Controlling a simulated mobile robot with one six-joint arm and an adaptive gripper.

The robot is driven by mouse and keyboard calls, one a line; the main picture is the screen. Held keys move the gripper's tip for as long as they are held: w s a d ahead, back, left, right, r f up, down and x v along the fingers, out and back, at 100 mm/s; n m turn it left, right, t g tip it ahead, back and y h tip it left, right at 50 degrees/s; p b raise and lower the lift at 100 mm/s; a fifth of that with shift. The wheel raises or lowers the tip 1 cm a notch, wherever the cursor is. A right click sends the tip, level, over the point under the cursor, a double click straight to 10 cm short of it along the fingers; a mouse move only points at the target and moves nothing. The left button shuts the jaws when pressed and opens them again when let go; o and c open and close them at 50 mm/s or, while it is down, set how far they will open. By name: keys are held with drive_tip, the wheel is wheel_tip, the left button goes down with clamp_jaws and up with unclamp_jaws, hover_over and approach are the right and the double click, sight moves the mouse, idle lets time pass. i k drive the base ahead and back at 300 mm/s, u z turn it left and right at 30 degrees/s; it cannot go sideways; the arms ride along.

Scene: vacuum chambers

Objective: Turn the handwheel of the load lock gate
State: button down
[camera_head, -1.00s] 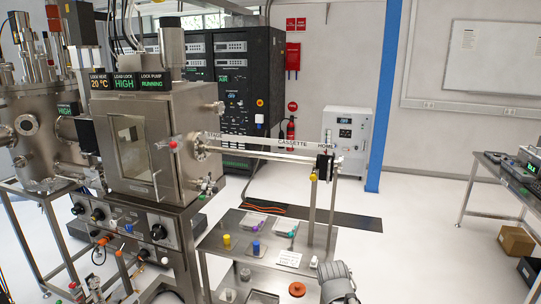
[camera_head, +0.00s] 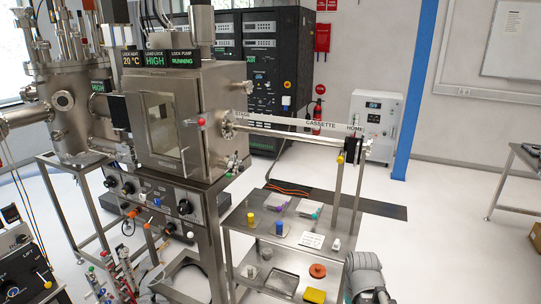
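The load lock (camera_head: 205,110) is a steel box chamber with a windowed front door (camera_head: 162,130) and signs reading LOCK HEAT 20 °C, LOAD LOCK HIGH and LOCK PUMP RUNNING. To its left, a dark upright housing (camera_head: 119,111) stands between it and the round steel chamber (camera_head: 75,115); it looks like the gate. I cannot clearly make out a handwheel on it. Black round knobs, one at left (camera_head: 128,188) and one at right (camera_head: 185,207), sit on the panel below the load lock. A grey rounded part of my arm shows at the bottom right; my gripper's fingers are out of view.
A transfer rod (camera_head: 290,133) reaches right from the load lock to a post. A steel bench (camera_head: 237,222) below holds small coloured parts. Pipes and valves (camera_head: 125,265) crowd the lower left, beside a dark control box (camera_head: 25,275). Open floor (camera_head: 450,240) lies to the right.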

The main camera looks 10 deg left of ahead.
sight(128, 188)
drive_tip(key=u, duration=1.75)
drive_tip(key=i, duration=2.45)
drive_tip(key=z, duration=0.55)
